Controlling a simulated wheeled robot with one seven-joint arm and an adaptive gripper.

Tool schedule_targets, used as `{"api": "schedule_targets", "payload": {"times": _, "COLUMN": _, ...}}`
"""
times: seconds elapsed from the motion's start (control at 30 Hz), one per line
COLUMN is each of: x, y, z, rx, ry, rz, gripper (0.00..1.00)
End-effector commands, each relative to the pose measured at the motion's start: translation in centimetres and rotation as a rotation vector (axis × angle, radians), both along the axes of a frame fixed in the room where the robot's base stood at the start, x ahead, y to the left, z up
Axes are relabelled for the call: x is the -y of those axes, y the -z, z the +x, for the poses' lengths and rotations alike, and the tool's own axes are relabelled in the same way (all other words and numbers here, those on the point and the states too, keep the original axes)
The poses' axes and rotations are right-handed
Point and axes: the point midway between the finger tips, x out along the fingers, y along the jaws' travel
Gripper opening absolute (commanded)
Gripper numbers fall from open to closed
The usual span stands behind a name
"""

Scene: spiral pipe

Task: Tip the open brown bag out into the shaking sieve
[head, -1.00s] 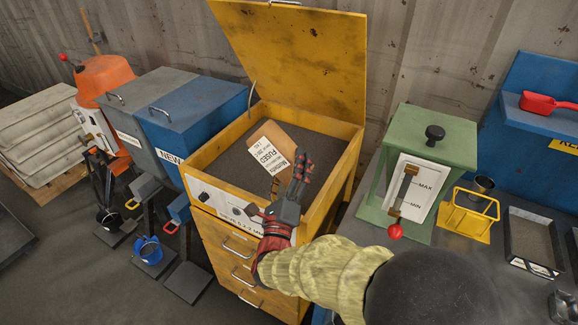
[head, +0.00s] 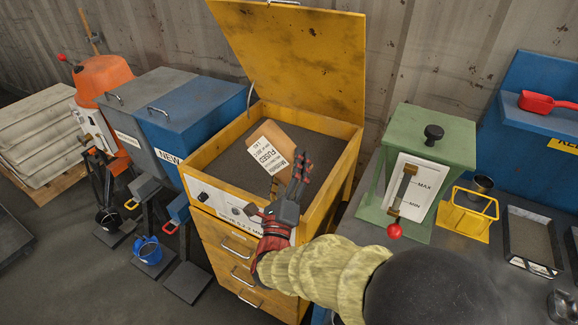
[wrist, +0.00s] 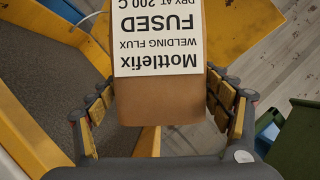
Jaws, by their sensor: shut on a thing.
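The brown bag (head: 287,138) has a white label reading Mottlefix welding flux, fused. It is tilted over the grey bed of the sieve (head: 222,148), a yellow box with its lid raised. My gripper (head: 299,172) is at the front right of the sieve, shut on the bag. In the wrist view the bag (wrist: 160,108) lies between the two fingers of my gripper (wrist: 160,118), with its label upside down. The bag's mouth is not visible, and no stream of flux shows. I cannot tell whether the sieve is shaking.
The raised yellow lid (head: 290,55) stands behind the sieve. A green box with a MAX/MIN gauge (head: 430,150) stands on the bench to the right, close to my arm. Blue and grey lidded bins (head: 190,115) stand to the left.

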Motion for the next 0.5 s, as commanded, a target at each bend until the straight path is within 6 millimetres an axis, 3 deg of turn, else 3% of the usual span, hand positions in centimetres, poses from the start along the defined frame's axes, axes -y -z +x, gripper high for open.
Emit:
{"api": "schedule_targets", "payload": {"times": 0.37, "x": -0.08, "y": -0.08, "z": 0.06, "rx": -0.009, "ry": -0.001, "rz": -0.012, "gripper": 0.41}}
{"api": "schedule_targets", "payload": {"times": 0.5, "x": -0.75, "y": -0.33, "z": 0.50, "rx": -0.089, "ry": 0.000, "rz": -0.133, "gripper": 0.41}}
